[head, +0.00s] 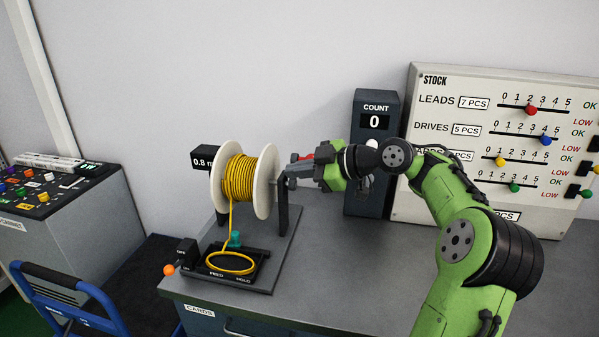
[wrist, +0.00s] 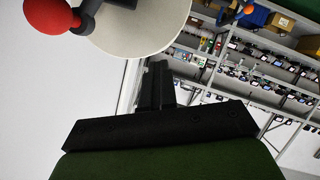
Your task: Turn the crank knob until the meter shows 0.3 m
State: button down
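The crank knob (wrist: 48,15) is a red ball on a dark crank arm (wrist: 88,12) at the upper left of the wrist view. In the head view only a bit of red shows behind my gripper (head: 288,176). The crank sits at the right side of a white reel (head: 267,180) wound with yellow cord (head: 240,178). The meter (head: 203,160) reads 0.8 m, its right edge hidden by the reel. My gripper is beside the reel's right flange, its dark fingers (wrist: 156,85) close together with nothing seen between them. The knob appears apart from the fingers.
Below the reel is a black tray (head: 232,267) with a yellow cord loop, a teal peg (head: 235,240) and an orange-tipped lever (head: 169,269). A dark COUNT box (head: 374,185) showing 0 and a STOCK board (head: 480,83) stand behind my arm. The front bench top is clear.

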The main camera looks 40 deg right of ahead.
jog(key=shift+s+a, duration=0.45)
jog(key=shift+a, duration=0.1)
jog(key=c, duration=1.4)
grip_release()
jog(key=shift+d+r, duration=0.1)
jog(key=p+v, duration=0.5)
jog(key=v, duration=1)
jog(key=shift+s+d+r, duration=0.1)
jog(key=shift+s+d, duration=0.05)
jog(key=shift+s, duration=0.15)
jog(key=shift+w, duration=0.1)
